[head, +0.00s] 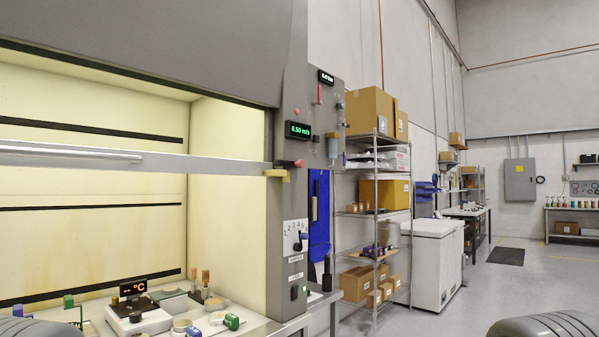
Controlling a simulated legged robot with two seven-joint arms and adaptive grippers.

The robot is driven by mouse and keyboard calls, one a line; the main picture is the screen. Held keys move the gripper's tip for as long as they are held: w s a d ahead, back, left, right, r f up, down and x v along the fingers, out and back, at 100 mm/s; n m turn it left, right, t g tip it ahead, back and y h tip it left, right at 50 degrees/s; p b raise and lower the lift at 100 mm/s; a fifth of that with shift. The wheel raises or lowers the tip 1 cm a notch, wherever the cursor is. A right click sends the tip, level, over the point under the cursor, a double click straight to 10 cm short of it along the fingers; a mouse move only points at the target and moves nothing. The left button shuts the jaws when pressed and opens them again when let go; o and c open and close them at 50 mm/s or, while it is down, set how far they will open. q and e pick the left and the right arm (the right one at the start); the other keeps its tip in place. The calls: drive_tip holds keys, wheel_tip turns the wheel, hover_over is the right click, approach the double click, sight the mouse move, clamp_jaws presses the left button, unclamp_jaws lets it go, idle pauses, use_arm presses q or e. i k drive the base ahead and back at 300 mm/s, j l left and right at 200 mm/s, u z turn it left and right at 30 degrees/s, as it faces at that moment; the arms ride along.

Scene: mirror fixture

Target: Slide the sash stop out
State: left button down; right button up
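The fume hood's sash (210,164) shows as a grey horizontal bar with a long pale handle, raised partway across the opening at left. At its right end, on the hood's side post, a dark pin with a red knob (299,163) sticks out to the right. A yellowish block (276,173) sits just below it, against the sash's lower edge. I cannot tell for sure which of these two is the sash stop. Neither gripper is in view; only dark rounded parts, likely my own, show at the bottom corners.
Inside the hood, a hotplate with a lit display (133,288), a green-capped item (231,321) and small vessels stand on the worktop. The side post carries a green readout (299,130) and switches. A wire shelf with boxes (370,110) and a white chest freezer (432,262) stand right. Floor at right is open.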

sight(300, 163)
drive_tip(key=i+l, duration=0.25)
drive_tip(key=i+l+u, duration=0.15)
drive_tip(key=l, duration=0.25)
drive_tip(key=i+l, duration=0.35)
drive_tip(key=i+l+u, duration=0.15)
drive_tip(key=i+l, duration=0.3)
drive_tip(key=l, duration=0.25)
drive_tip(key=i+l+u, duration=0.15)
drive_tip(key=i+l, duration=0.1)
drive_tip(key=l, duration=0.1)
